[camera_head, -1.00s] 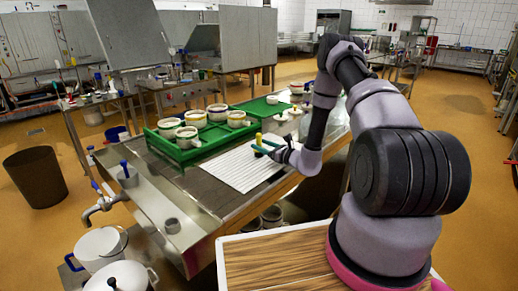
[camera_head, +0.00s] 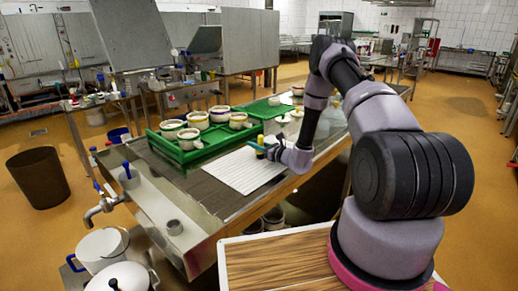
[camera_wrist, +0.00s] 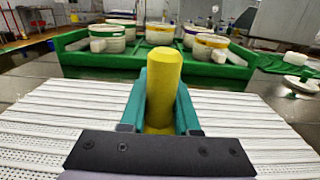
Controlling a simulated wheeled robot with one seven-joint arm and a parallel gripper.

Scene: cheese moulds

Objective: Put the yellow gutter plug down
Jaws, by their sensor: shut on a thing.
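The yellow gutter plug (camera_wrist: 163,75) stands upright between the teal fingers of my gripper (camera_wrist: 163,112) in the wrist view. The fingers are shut on it, one on each side. In the head view the plug (camera_head: 260,141) shows small at my gripper (camera_head: 262,150), over the right part of the white ribbed mat (camera_head: 225,170). The mat also fills the lower wrist view (camera_wrist: 60,110). The plug's lower end is hidden by the gripper, so I cannot tell whether it touches the mat.
A green tray (camera_head: 166,150) with several white moulds stands behind the mat. A second green tray (camera_head: 262,103) and small white items lie to the right. The mat's left part is bare. The metal table's tap (camera_head: 105,206) is at the front left.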

